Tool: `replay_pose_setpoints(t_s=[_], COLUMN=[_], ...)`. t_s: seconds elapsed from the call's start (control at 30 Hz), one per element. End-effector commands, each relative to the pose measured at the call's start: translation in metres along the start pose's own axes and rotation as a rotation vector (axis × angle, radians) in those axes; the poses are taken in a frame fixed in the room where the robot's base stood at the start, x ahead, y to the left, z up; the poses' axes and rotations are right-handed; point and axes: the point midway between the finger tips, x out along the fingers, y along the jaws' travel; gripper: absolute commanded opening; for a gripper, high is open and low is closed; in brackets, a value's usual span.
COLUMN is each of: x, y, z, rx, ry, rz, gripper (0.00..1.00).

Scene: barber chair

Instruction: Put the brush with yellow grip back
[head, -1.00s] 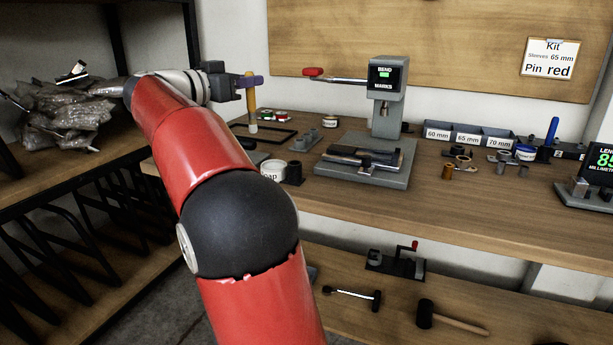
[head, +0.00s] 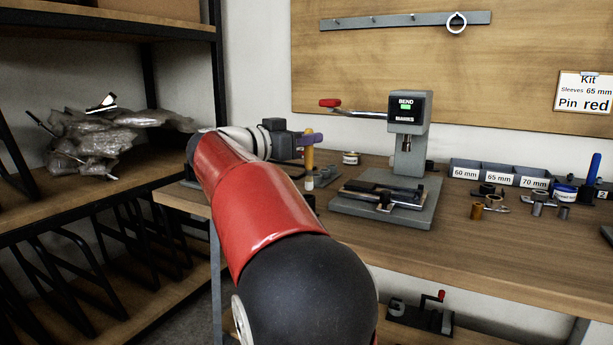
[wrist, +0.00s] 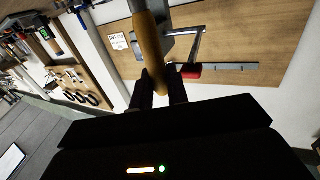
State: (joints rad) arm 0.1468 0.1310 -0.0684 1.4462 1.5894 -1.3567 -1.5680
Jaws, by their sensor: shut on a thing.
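The brush with yellow grip (head: 309,158) hangs upright in my gripper (head: 312,138) at the left end of the workbench in the head view. Its pale lower end is just left of a small grey block, and I cannot tell whether they touch. In the wrist view my gripper (wrist: 160,88) is shut on the brush, whose yellow handle (wrist: 149,35) runs up between the two dark fingers. The brush's resting place cannot be made out; my red arm hides the bench's left corner.
A grey press (head: 408,150) with a red-tipped lever (head: 330,103) stands right of the brush. Labelled bins (head: 498,178) and small parts lie further right. A rail (head: 405,20) with pegs and one ring is on the board. A shelf with bags (head: 100,140) is at left.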

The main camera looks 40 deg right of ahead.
Motion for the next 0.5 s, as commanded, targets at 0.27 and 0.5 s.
replay_pose_setpoints(t_s=[0.27,0.5], x=[0.0,0.001], y=[0.0,0.0], z=[0.024,0.057], rx=[-0.001,-0.001], ry=[0.001,0.001], rz=[0.0,0.0], gripper=[0.0,0.0])
